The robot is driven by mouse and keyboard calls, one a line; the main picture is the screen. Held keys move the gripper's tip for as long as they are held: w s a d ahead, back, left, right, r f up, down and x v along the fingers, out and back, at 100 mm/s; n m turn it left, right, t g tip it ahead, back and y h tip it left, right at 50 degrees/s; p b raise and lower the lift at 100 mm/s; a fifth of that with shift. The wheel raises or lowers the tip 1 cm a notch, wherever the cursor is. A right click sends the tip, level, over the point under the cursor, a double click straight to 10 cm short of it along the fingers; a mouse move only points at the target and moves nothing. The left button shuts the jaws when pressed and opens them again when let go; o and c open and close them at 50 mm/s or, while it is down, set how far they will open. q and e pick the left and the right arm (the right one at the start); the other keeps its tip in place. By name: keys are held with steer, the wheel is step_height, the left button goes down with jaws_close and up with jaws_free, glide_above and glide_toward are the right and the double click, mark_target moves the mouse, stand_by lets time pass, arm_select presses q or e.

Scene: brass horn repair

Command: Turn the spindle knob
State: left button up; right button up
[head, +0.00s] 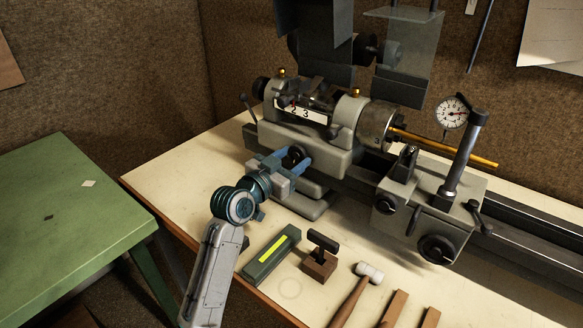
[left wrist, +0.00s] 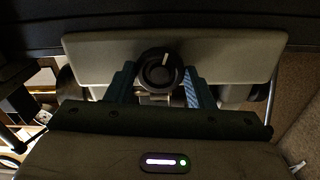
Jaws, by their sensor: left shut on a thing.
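The spindle knob (head: 294,154) is a round black knob on the front of the grey lathe headstock (head: 305,133). In the left wrist view the spindle knob (left wrist: 160,69) faces me, with a white line on it pointing up and slightly right. My left gripper (head: 284,163) has its blue fingers on either side of the knob and is shut on it. In the left wrist view the blue fingers of my left gripper (left wrist: 160,88) flank the knob, and its lower part is partly hidden. My right gripper is in neither view.
A green table (head: 60,205) is at left.

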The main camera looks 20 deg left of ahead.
arm_select(q)
steer(key=shift+f+m, duration=0.1)
steer(key=shift+m, duration=0.3)
steer(key=shift+b, duration=0.35)
steer(key=shift+m+b, duration=0.35)
steer(key=shift+m, duration=0.55)
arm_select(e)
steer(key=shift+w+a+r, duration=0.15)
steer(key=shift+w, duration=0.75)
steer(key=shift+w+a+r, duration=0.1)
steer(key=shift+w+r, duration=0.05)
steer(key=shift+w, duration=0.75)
arm_select(q)
steer(key=o, duration=1)
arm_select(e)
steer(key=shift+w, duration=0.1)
arm_select(q)
steer(key=shift+s, duration=0.1)
steer(key=shift+s+a, duration=0.2)
steer(key=shift+s, duration=0.15)
steer(key=b+v, duration=0.1)
steer(key=v, duration=0.9)
steer(key=shift+b, duration=0.35)
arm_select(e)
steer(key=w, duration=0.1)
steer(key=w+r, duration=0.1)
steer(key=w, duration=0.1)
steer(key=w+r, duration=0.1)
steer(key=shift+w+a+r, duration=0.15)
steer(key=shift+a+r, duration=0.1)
